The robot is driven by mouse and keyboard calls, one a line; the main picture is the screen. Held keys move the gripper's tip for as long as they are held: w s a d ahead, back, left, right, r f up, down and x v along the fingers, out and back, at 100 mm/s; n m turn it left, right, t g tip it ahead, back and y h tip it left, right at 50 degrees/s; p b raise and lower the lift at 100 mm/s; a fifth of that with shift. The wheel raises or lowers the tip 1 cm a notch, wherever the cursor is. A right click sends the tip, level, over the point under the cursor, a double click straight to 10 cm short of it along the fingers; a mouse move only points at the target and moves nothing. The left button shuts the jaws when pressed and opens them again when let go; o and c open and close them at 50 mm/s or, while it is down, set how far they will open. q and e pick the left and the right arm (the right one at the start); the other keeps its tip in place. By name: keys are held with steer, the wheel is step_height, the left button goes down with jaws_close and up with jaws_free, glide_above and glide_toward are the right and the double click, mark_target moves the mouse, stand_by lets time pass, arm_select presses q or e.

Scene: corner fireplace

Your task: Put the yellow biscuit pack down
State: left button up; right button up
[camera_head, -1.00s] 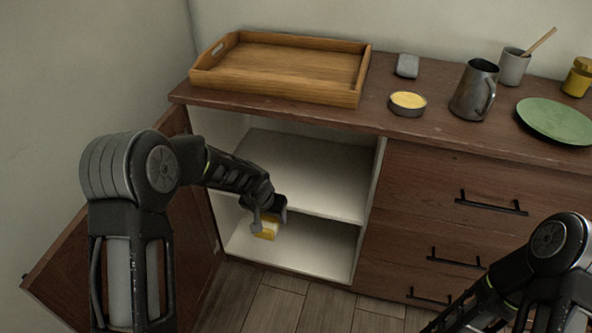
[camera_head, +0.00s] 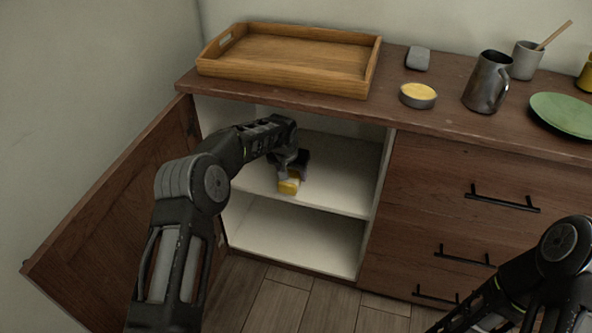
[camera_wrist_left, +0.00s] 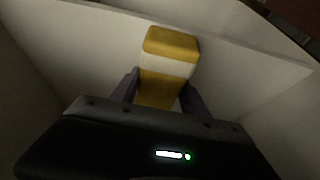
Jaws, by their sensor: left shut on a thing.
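The yellow biscuit pack (camera_head: 288,187) has a white band, which shows clearly in the left wrist view (camera_wrist_left: 169,65). My left gripper (camera_head: 291,175) is shut on it; in the left wrist view a finger lies along each side of the pack. The pack is in the open cupboard at about the height of the upper shelf (camera_head: 337,186). I cannot tell whether it touches this shelf. Part of the pack is hidden by the gripper. My right arm enters at the lower right, with its gripper out of view.
The lower shelf (camera_head: 300,245) looks empty. The open door (camera_head: 110,225) stands left of my left arm. A wooden tray (camera_head: 290,60), a round tin (camera_head: 418,96), a metal jug (camera_head: 487,82) and a green plate (camera_head: 566,115) stand on the cabinet top.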

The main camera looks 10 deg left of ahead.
arm_select(q)
steer(key=shift+w+d+b, duration=0.1)
steer(key=shift+w+b, duration=0.3)
steer(key=shift+w, duration=1.25)
steer(key=shift+f+b, duration=0.3)
steer(key=shift+f, duration=0.4)
steer(key=shift+f, duration=0.1)
steer(key=o, duration=1.5)
steer(key=shift+f, duration=0.1)
